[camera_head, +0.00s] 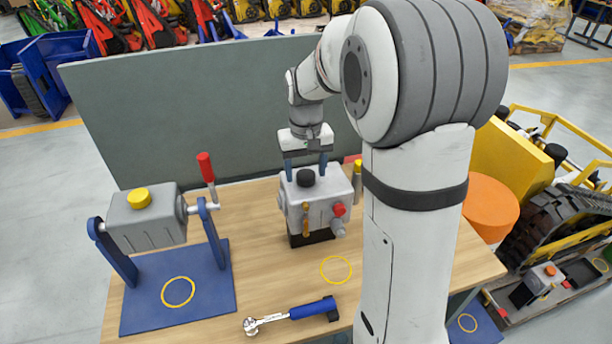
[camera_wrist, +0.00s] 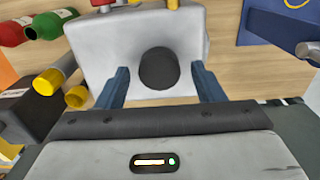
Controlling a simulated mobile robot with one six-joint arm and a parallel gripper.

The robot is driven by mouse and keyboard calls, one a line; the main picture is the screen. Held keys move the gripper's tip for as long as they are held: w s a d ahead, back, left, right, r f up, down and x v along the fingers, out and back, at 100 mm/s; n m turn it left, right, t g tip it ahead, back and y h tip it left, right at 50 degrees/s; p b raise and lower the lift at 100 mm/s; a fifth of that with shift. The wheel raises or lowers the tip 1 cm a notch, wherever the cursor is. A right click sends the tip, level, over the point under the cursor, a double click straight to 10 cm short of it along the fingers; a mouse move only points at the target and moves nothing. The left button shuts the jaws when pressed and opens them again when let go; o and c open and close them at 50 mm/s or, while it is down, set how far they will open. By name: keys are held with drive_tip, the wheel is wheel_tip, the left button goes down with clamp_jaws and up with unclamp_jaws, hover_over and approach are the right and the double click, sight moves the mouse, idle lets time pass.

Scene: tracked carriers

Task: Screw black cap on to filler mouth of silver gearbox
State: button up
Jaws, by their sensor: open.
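The silver gearbox (camera_head: 320,205) stands on the wooden table on a dark base, below my arm. The black cap (camera_head: 305,178) sits on its top face; the wrist view shows the same cap (camera_wrist: 159,68) from above. Whether it is threaded on cannot be told, and the filler mouth is hidden under it. My gripper (camera_head: 306,165) points down over the gearbox. Its two blue fingers are apart on either side of the cap, with visible gaps, and they show in the wrist view (camera_wrist: 162,88) too. Nothing is held.
A second grey gearbox with a yellow cap (camera_head: 139,198) hangs in a blue stand (camera_head: 205,300) with a red-handled crank at left. A blue-handled ratchet (camera_head: 290,314) lies in front. Bottles (camera_wrist: 45,20) stand near the gearbox. A grey panel (camera_head: 190,110) stands behind.

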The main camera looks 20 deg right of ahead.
drive_tip(key=n, duration=1.8)
